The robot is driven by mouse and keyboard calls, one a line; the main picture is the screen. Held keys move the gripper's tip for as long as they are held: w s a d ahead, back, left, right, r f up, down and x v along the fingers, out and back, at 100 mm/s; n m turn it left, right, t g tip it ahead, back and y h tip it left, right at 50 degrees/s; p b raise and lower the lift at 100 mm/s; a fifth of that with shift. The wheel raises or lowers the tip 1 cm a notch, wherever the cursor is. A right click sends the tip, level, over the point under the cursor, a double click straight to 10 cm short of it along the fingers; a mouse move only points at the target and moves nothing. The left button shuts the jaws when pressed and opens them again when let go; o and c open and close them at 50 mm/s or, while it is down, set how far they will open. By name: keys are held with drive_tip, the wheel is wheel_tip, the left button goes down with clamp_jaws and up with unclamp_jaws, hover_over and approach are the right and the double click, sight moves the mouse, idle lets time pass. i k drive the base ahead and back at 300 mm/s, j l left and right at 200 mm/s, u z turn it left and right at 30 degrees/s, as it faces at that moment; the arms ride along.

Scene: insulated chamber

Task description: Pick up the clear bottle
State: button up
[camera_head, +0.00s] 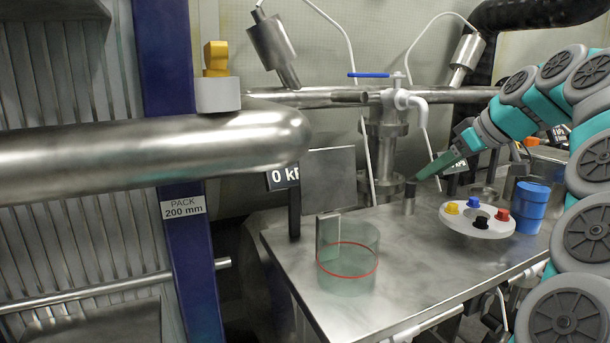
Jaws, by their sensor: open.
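A clear, greenish see-through cylinder (349,283) with a red ring around it stands upright on the metal table, left of its middle. It is the only clear bottle-like thing that I see. My gripper (432,169) is at the end of my teal and grey arm, which reaches in from the right. It is above the back of the table, behind and to the right of the clear bottle and well apart from it. The gripper is open, with nothing seen between its fingers; it is seen side-on and small.
A white disc (462,228) with coloured knobs and a blue canister (531,209) stand at the table's right. A small dark-topped metal post (409,200) stands below my gripper. A thick steel pipe (160,152) crosses at left. The table's front middle (415,280) is clear.

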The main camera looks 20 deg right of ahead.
sight(532, 194)
drive_tip(key=k+l, duration=0.25)
drive_tip(key=k, duration=0.2)
drive_tip(key=k+l, duration=0.25)
drive_tip(key=k, duration=0.25)
